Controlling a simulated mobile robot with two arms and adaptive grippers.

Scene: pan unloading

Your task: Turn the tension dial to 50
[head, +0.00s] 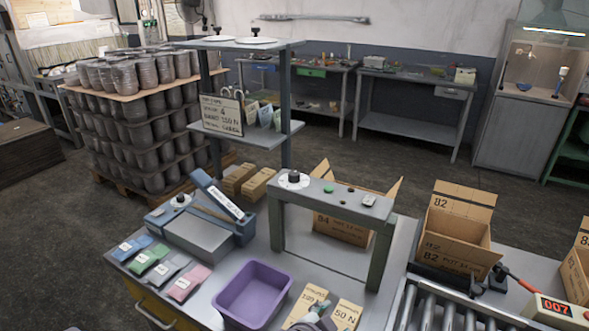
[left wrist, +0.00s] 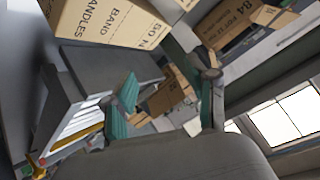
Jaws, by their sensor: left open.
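A black dial knob on a white disc (head: 294,179) sits on top of the grey arch-shaped frame (head: 335,201) in the middle of the bench. Its scale and setting are too small to read. Another dial (head: 180,200) is on the grey device at the left, and two more knobs on white discs sit on the shelf top. My left gripper (left wrist: 168,84) shows in the left wrist view with its two teal-padded fingers apart and nothing between them. What looks like its tip (head: 317,318) shows at the head view's bottom edge, over the cards, apart from the dial. My right gripper is not seen.
A purple bin (head: 254,290) and cards, one marked 50 N (head: 346,312), lie in front of the frame. Coloured packets (head: 140,262) lie at the left. An open carton (head: 456,232) and rollers (head: 440,308) are at the right. An order sign (head: 221,115) hangs from the shelf.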

